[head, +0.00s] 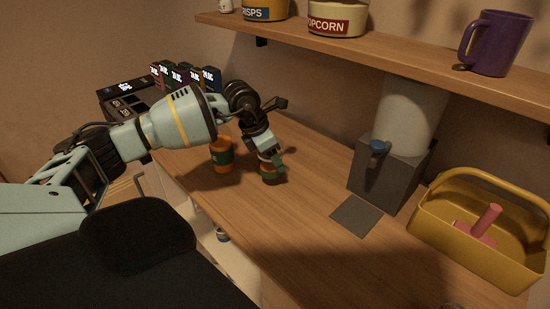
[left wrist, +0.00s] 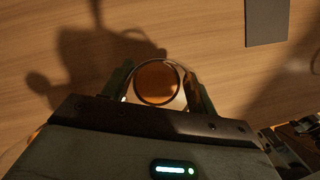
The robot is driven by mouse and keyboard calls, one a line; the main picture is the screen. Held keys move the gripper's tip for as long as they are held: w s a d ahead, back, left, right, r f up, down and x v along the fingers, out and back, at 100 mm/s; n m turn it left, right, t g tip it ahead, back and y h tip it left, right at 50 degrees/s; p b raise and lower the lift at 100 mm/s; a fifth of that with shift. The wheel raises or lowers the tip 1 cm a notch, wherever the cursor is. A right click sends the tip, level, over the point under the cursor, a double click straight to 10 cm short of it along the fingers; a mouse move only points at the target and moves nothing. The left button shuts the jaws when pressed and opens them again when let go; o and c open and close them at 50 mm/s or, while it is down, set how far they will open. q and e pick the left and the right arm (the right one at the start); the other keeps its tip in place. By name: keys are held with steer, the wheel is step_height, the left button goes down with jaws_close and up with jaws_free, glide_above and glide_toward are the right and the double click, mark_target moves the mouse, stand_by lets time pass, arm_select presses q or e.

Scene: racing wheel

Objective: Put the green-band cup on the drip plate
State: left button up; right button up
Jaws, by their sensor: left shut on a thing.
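A small orange-brown cup with a green band (head: 267,178) is between the fingers of my left gripper (head: 270,168), which is shut on it. The left wrist view shows the cup (left wrist: 157,82) from above, its round mouth between both fingers. It looks upright; I cannot tell whether it touches the counter. The drip plate (head: 357,215) is a flat dark grey square on the counter, right of the gripper and bare. It also shows at the top right of the left wrist view (left wrist: 267,22). My right gripper is not in view.
Another orange cup with a dark band (head: 222,154) stands just left of the gripper. A grey dispenser (head: 385,172) stands behind the plate. A yellow caddy (head: 467,257) is to the right. A shelf (head: 385,48) overhangs the back. The counter between cup and plate is clear.

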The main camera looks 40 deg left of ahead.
arm_select(q)
steer(key=shift+w+a+f, duration=0.1)
steer(key=shift+w+a, duration=0.4)
steer(key=shift+w, duration=0.35)
steer(key=shift+w+a+f, duration=0.1)
steer(key=shift+w+a, duration=0.4)
steer(key=shift+w, duration=0.35)
steer(key=shift+f, duration=1.75)
steer(key=shift+f, duration=0.1)
steer(key=o, duration=1)
steer(key=shift+o, duration=0.2)
